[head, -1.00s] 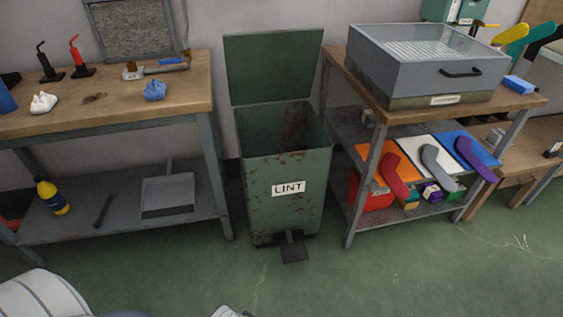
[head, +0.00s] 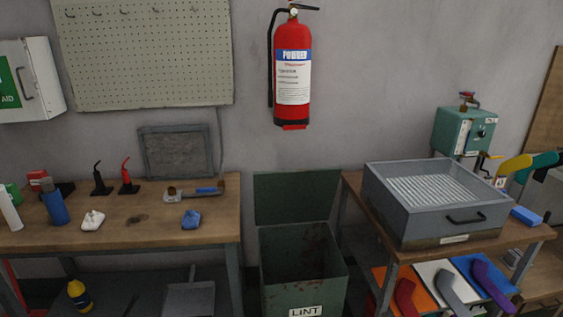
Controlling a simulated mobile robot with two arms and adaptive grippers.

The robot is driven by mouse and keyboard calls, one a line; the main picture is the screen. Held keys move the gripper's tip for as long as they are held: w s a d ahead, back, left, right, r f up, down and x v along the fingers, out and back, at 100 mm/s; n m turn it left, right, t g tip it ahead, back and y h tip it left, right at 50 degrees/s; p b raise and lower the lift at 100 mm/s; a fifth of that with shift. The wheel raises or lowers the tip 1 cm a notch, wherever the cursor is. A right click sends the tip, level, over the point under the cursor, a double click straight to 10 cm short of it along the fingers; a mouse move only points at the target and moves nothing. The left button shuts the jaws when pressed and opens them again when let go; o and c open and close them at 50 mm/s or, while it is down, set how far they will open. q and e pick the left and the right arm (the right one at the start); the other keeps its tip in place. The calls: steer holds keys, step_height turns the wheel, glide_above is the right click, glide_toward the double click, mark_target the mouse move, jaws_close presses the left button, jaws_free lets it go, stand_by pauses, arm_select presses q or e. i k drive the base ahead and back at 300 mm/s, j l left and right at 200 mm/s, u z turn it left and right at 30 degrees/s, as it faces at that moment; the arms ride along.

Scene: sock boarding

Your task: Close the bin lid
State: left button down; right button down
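The green metal bin (head: 284,299) labelled LINT stands on the floor between two workbenches. Its lid (head: 296,197) is open and stands upright at the back, near the wall. The inside of the bin shows dark with rusty stains. The lower part of the bin and its pedal are below the bottom edge of the picture. Neither of my grippers shows in the head view.
The left wooden bench (head: 150,232) holds small tools, a blue crumpled cloth (head: 191,219) and a white one (head: 93,220). The right bench (head: 522,236) carries a grey box (head: 432,215). A red fire extinguisher (head: 293,75) hangs above the bin.

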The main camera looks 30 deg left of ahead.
mark_target(287, 196)
steer(key=i+l+u, duration=0.2)
steer(key=u, duration=0.15)
steer(key=i+l+u, duration=0.15)
steer(key=u, duration=0.25)
steer(key=i+l+u, duration=0.1)
steer(key=l+u, duration=0.25)
